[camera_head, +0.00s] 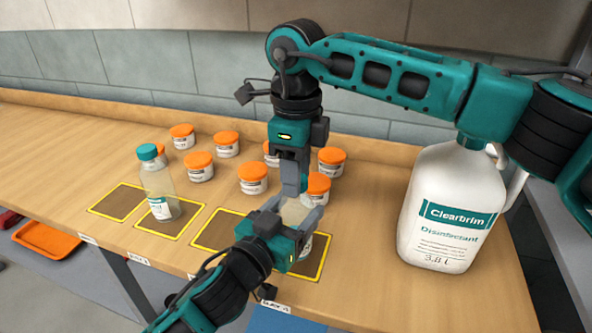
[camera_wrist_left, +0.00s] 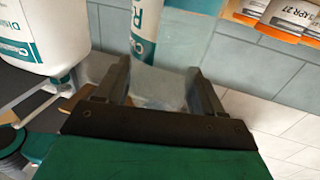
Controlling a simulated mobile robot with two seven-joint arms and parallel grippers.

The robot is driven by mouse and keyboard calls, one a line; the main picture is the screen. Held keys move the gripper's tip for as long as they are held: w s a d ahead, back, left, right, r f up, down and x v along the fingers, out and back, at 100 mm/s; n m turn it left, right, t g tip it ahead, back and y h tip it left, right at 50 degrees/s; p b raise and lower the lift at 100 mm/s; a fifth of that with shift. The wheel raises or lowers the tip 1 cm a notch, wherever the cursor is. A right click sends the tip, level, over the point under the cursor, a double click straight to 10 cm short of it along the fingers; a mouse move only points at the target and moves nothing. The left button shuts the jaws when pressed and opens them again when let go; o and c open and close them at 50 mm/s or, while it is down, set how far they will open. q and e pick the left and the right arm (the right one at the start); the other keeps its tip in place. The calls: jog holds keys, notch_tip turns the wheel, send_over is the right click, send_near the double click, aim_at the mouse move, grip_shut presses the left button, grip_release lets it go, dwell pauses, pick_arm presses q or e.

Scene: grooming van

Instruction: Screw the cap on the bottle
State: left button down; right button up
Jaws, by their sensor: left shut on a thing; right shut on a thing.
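A clear bottle (camera_head: 295,212) is between the fingers of my left gripper (camera_head: 290,222), which is shut on it from the front. Its body (camera_wrist_left: 160,88) and white-and-teal label (camera_wrist_left: 146,34) show in the left wrist view. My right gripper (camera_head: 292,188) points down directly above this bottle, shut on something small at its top. The cap itself is hidden by the right fingers, so I cannot tell how it sits on the neck. The bottle's lower part is mostly behind my left gripper.
A second clear bottle (camera_head: 158,187) with a teal cap (camera_head: 147,152) stands on a yellow-edged brown mat (camera_head: 184,221) at left. Several orange-lidded jars (camera_head: 226,145) stand behind. A large white disinfectant jug (camera_head: 445,215) stands close on the right. An empty mat (camera_head: 122,203) lies far left.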

jog(key=o, duration=1.3)
jog(key=shift+c, duration=0.2)
notch_tip(320, 180, up, 12)
pick_arm(q)
jog(key=shift+c, duration=0.2)
grip_release()
jog(key=v, duration=1.3)
jog(key=shift+b, duration=0.45)
pick_arm(e)
jog(key=shift+f, duration=0.4)
